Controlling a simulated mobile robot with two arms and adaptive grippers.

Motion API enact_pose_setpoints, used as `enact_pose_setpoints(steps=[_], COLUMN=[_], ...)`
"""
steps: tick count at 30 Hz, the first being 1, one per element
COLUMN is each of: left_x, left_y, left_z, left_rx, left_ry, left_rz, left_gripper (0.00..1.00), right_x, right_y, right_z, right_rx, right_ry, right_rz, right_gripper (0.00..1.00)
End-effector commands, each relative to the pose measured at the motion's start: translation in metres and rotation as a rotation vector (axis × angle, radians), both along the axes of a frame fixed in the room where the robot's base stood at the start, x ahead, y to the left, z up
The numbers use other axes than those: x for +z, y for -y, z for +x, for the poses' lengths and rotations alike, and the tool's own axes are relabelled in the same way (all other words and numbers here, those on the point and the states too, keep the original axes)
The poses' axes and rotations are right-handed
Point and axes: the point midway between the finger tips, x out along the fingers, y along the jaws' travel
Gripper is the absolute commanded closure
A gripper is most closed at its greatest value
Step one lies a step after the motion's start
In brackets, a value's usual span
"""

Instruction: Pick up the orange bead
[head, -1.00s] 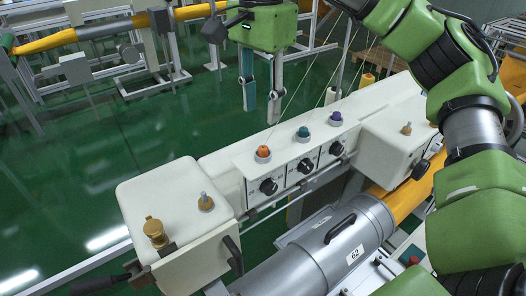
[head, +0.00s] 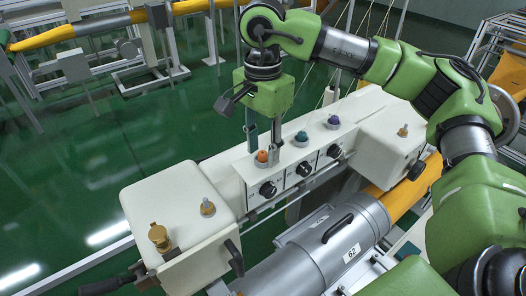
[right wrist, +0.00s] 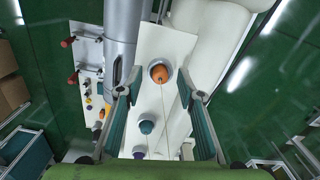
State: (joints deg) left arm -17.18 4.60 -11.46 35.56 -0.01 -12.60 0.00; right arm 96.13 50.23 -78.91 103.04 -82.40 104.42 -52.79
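The orange bead (head: 262,156) sits in a small light cup on the white machine ledge, leftmost of three beads in the head view. It also shows in the right wrist view (right wrist: 159,73), in its round cup. My right gripper (head: 264,148) is open, pointing down over the orange bead. In the right wrist view its two fingers stand apart on either side of the bead, and the gripper (right wrist: 160,80) holds nothing. In the head view a finger tip is close to the bead; contact cannot be told. My left gripper is not in view.
A teal bead (head: 301,137) and a purple bead (head: 333,121) sit in cups along the same ledge. Black knobs (head: 268,188) line the front face. White housings (head: 181,205) with brass fittings flank the ledge. Thin threads rise behind it.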

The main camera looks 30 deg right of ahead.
Motion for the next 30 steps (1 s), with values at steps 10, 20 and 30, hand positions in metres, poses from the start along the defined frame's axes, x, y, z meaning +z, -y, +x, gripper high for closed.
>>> enact_pose_setpoints(steps=[10,20,30], left_x=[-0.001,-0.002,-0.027], left_y=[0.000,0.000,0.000], left_z=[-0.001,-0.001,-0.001], left_rx=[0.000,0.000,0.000], left_ry=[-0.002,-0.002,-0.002], left_rz=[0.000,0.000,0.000], left_gripper=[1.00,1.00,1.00], right_x=[0.000,0.000,0.020], right_y=[0.000,0.000,-0.001], right_z=[0.000,0.000,0.001], right_rx=[0.000,0.000,0.001], right_ry=[0.000,0.000,0.004], right_rz=[0.000,0.000,0.002], right_gripper=[0.94,0.94,0.94])
